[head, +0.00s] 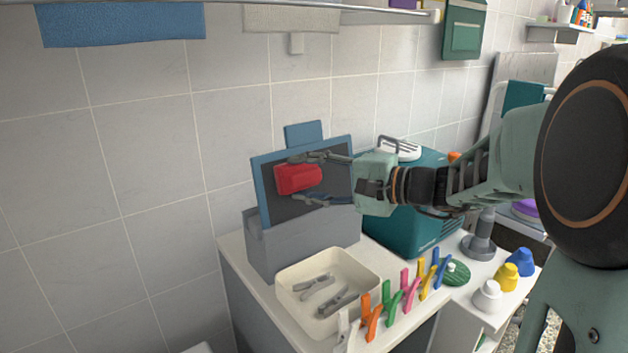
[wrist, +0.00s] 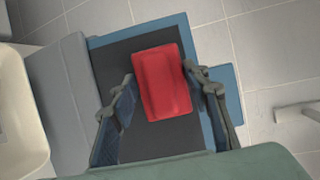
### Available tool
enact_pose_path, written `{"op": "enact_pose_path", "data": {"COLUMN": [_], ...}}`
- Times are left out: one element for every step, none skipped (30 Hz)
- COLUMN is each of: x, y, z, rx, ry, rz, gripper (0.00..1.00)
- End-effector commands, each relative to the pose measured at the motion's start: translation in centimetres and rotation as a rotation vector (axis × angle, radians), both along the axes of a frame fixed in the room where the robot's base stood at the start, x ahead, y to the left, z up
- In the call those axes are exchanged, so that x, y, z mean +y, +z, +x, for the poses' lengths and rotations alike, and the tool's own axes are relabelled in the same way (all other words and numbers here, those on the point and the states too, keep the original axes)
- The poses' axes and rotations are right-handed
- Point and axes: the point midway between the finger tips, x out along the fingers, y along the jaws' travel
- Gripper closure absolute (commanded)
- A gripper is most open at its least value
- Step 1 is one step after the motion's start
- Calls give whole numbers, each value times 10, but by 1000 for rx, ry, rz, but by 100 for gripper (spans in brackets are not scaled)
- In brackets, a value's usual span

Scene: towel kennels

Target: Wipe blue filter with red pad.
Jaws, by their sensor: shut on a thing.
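The blue filter (head: 258,193) is a blue-framed panel with a dark grey face and a blue tab on top. It stands upright, leaning slightly, in a grey holder on the white counter. The red pad (head: 298,179) is in front of the filter's dark face, at its upper left in the head view. My gripper (head: 309,178) is shut on the red pad from the right. In the wrist view the pad (wrist: 162,82) lies between the two fingers, over the dark face of the filter (wrist: 104,40). I cannot tell whether the pad touches the face.
A cream tray (head: 328,323) with grey clips stands in front of the holder (head: 300,246). Several coloured clips (head: 388,308) line the counter's front. A teal box (head: 420,235) stands right of the filter. A blue towel (head: 123,24) hangs at upper left.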

Motion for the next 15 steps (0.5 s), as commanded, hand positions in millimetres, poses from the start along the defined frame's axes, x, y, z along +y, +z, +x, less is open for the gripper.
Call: {"op": "enact_pose_path", "data": {"x": [6, 8, 9, 10, 11, 11, 12, 13, 14, 16, 18, 20, 22, 24, 28], "y": [-2, -2, -1, -1, 0, 0, 0, 0, -1, -1, -1, -2, -1, -2, -2], "z": [-3, -4, -5, -5, -5, -6, -6, -7, -8, -9, -10, -12, -14, -16, -18], "rx": [-2, -2, -1, -1, -1, 0, 0, 0, 0, 0, 0, -1, -1, -2, -2], "ry": [4, 4, 3, 3, 3, 3, 3, 3, 3, 3, 3, 4, 4, 4, 5], "rz": [0, 0, 1, 1, 1, 1, 1, 1, 1, 1, 1, 1, 1, 1, 0], "gripper": [76, 76, 76, 76, 76, 76, 76, 76, 76, 76, 76, 76, 76, 76, 76]}}
